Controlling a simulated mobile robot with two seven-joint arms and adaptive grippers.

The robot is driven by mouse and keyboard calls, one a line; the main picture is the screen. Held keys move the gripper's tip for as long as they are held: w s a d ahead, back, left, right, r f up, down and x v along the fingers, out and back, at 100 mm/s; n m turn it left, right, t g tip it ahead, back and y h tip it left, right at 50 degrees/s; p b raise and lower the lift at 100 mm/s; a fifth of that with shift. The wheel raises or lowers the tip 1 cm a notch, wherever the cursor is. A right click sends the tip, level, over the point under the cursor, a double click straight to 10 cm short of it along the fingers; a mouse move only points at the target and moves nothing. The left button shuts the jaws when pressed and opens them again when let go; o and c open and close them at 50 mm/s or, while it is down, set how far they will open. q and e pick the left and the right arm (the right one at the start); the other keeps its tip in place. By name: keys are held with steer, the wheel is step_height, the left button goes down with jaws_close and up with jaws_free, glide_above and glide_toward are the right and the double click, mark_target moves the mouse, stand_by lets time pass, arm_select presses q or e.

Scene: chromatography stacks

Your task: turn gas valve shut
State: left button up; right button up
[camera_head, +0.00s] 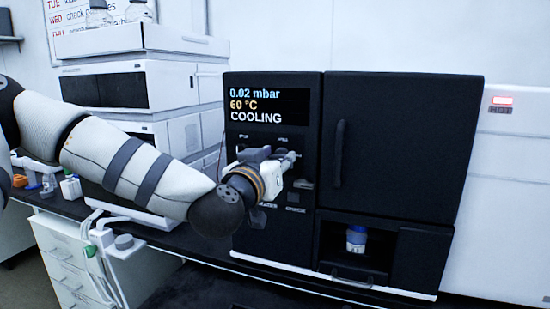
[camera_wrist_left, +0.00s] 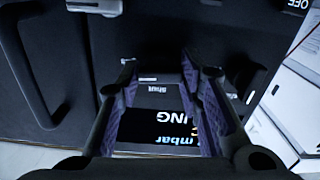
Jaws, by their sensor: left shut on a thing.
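The black instrument (camera_head: 275,225) stands on the bench in the head view. Its display (camera_head: 268,106) reads 0.02 mbar, 60 °C, COOLING. My left gripper (camera_head: 290,160) is at the control panel below the display. In the left wrist view, the two purple-padded fingers of my left gripper (camera_wrist_left: 160,68) reach to the panel and are shut on the gas valve, whose dark handle is hard to make out against the panel. A label reading "Shut" (camera_wrist_left: 160,89) shows upside down between the fingers. The valve's exact angle cannot be told. My right gripper is not in view.
A black door (camera_head: 400,140) with a vertical handle (camera_head: 338,153) is closed right of the panel. Below it, an open bay holds a blue-capped bottle (camera_head: 356,240). White stacked modules (camera_head: 155,85) stand at the left, with small items (camera_head: 45,185) on the bench.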

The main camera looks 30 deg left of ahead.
arm_select(q)
steer(key=n, duration=0.1)
steer(key=n+p, duration=0.1)
steer(key=n, duration=0.1)
steer(key=shift+r, duration=0.3)
steer(key=n+p, duration=0.1)
steer(key=n, duration=0.3)
steer(key=shift+f, duration=0.15)
steer(key=n, duration=0.9)
steer(key=shift+f, duration=0.1)
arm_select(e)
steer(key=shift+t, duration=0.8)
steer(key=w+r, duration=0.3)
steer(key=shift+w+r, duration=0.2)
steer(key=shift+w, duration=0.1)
arm_select(q)
steer(key=shift+n, duration=0.5)
steer(key=o, duration=1.2)
steer(key=shift+w, duration=0.1)
steer(key=shift+c, duration=0.2)
